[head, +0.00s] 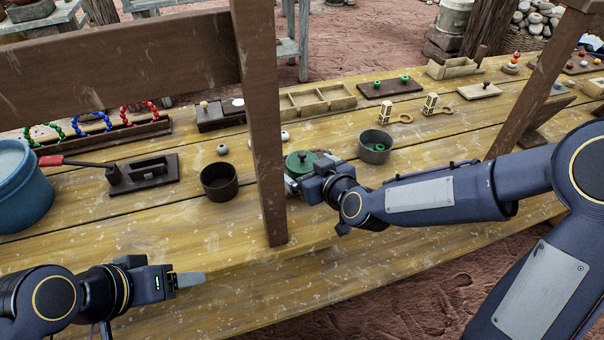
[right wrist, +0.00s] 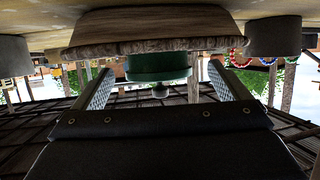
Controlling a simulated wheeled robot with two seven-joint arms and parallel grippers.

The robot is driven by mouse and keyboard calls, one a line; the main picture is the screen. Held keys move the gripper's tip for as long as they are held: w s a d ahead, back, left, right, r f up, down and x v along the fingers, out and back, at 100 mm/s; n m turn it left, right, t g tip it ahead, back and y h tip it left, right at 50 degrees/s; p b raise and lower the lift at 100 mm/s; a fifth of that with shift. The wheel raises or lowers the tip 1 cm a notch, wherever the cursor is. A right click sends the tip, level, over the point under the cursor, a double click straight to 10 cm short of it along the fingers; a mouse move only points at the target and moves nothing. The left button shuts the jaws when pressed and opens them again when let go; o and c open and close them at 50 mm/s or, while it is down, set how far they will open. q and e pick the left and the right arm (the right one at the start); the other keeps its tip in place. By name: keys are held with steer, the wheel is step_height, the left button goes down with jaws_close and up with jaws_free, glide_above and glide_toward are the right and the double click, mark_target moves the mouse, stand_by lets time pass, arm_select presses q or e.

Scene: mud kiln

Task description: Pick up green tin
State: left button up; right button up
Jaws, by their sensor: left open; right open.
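The green tin (head: 300,161), round with a knobbed lid, is on the wooden table just right of the brown post, which stands close to it. My right gripper (head: 302,184) is at its near side, open and partly covering it. In the right wrist view, which is upside down, the tin (right wrist: 157,66) shows between the two spread fingers, towards their tips, with its knob pointing down. A brown wooden piece (right wrist: 150,35) lies at its base and hides part of it. My left gripper (head: 190,279) is open and empty at the table's near left.
A dark cup (head: 220,184) is left of the post; a grey pot (head: 375,148) with a green thing inside is right of the tin. A blue bucket (head: 25,190) is far left.

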mark_target(304, 164)
steer(key=x, duration=0.4)
steer(key=shift+w, duration=0.35)
steer(key=c, duration=1.2)
